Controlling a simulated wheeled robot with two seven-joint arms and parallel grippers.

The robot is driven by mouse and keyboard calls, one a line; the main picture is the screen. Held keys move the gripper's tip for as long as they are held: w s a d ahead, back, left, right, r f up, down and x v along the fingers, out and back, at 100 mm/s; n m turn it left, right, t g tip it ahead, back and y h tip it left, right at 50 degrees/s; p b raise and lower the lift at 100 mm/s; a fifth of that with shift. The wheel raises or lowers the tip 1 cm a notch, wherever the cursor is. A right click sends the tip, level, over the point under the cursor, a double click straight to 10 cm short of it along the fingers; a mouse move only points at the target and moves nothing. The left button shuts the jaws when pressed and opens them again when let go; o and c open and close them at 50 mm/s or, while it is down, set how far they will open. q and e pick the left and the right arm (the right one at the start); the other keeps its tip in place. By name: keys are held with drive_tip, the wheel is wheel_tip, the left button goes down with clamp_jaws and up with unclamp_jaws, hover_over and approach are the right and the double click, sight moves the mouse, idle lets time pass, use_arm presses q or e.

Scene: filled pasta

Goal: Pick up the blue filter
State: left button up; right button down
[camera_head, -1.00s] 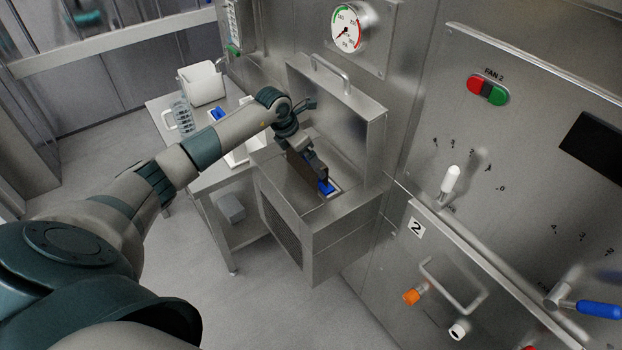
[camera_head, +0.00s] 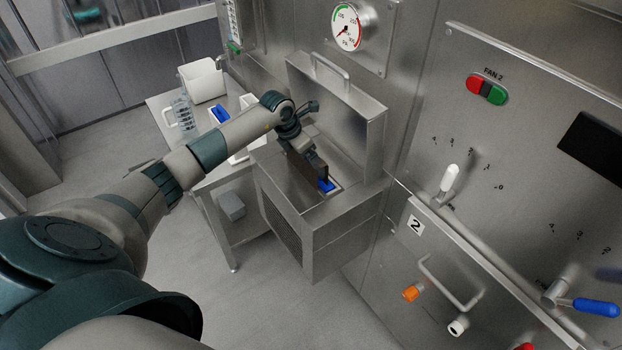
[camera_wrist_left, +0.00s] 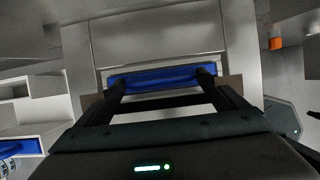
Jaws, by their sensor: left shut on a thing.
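The blue filter (camera_head: 327,186) sits in the slot in the top of the open metal box (camera_head: 318,245) below the gauge. In the left wrist view the blue filter (camera_wrist_left: 150,79) shows as a wide blue bar in a pale frame. My left gripper (camera_head: 322,180) reaches down to it from above. In the left wrist view my left gripper (camera_wrist_left: 160,80) has one finger at each end of the blue bar and is shut on it. The filter's lower part is hidden in the box. My right gripper is not in view.
A second blue piece (camera_head: 221,114) lies on the side table beside a clear jug (camera_head: 183,112) and a white container (camera_head: 203,81). The raised metal lid (camera_head: 345,115) stands behind the gripper. The panel with levers and a door handle (camera_head: 450,285) is to the right.

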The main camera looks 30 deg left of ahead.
sight(308, 170)
use_arm(q)
drive_tip(key=shift+r, duration=0.15)
drive_tip(key=shift+w+r+b, duration=0.1)
drive_tip(key=shift+r+b, duration=0.3)
drive_tip(key=shift+r, duration=0.15)
wheel_tip(308, 170, up, 17)
drive_tip(key=b, duration=0.6)
drive_tip(key=shift+f, duration=0.15)
drive_tip(key=shift+a, duration=0.1)
